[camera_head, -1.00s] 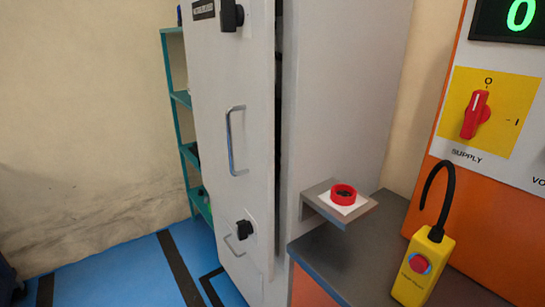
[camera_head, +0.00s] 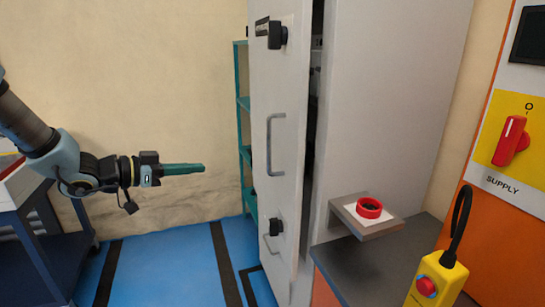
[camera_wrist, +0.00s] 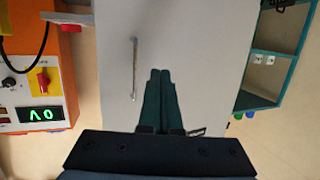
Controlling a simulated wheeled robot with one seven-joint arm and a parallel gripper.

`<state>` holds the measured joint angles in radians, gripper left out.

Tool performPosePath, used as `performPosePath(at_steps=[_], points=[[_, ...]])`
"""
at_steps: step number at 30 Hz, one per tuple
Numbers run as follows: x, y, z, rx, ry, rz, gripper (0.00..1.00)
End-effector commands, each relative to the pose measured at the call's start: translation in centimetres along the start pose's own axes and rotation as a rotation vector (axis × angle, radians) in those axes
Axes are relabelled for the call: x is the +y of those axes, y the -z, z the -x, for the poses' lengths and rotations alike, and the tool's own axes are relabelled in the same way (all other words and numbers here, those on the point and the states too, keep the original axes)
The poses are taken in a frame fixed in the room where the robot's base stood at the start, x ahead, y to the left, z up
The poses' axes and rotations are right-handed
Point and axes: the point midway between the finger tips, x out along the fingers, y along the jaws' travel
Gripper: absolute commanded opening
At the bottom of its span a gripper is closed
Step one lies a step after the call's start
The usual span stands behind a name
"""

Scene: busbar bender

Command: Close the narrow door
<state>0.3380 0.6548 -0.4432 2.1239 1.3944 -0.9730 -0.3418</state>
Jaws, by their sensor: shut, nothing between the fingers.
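The narrow door (camera_head: 284,190) is the tall pale grey front of the cabinet (camera_head: 395,110). It stands slightly ajar, with a dark gap along its right edge. It bears a metal bar handle (camera_head: 271,145) and black latches, one near the top (camera_head: 277,35) and one lower down (camera_head: 276,227). My gripper (camera_head: 202,168) is left of the door, apart from it, pointing right with its green fingers together and empty. In the wrist view the shut fingers (camera_wrist: 160,76) point at the door's grey face (camera_wrist: 200,60), beside the handle (camera_wrist: 133,70).
A teal shelf (camera_head: 243,130) stands behind the door's left side. A small ledge with a red ring (camera_head: 370,208) juts from the cabinet's right side. A yellow pendant (camera_head: 438,280) and an orange supply panel (camera_head: 500,180) are at right. Blue floor (camera_head: 180,265) is clear.

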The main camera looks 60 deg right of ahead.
Motion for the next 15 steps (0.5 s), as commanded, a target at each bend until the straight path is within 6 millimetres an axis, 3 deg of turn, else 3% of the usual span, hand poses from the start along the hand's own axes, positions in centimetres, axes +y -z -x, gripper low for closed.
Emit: performPosePath(at_steps=[1,3,6,11,15], points=[[2.2,1.1,-1.5,0.070,-0.108,-0.011,0.00],[4.8,2.4,-2.4,0.144,-0.228,-0.024,0.00],[7.1,3.4,-2.9,0.207,-0.334,-0.031,0.00],[8.4,4.1,-3.7,0.235,-0.384,-0.035,0.00],[9.2,4.7,-5.6,0.233,-0.383,-0.034,0.00]])
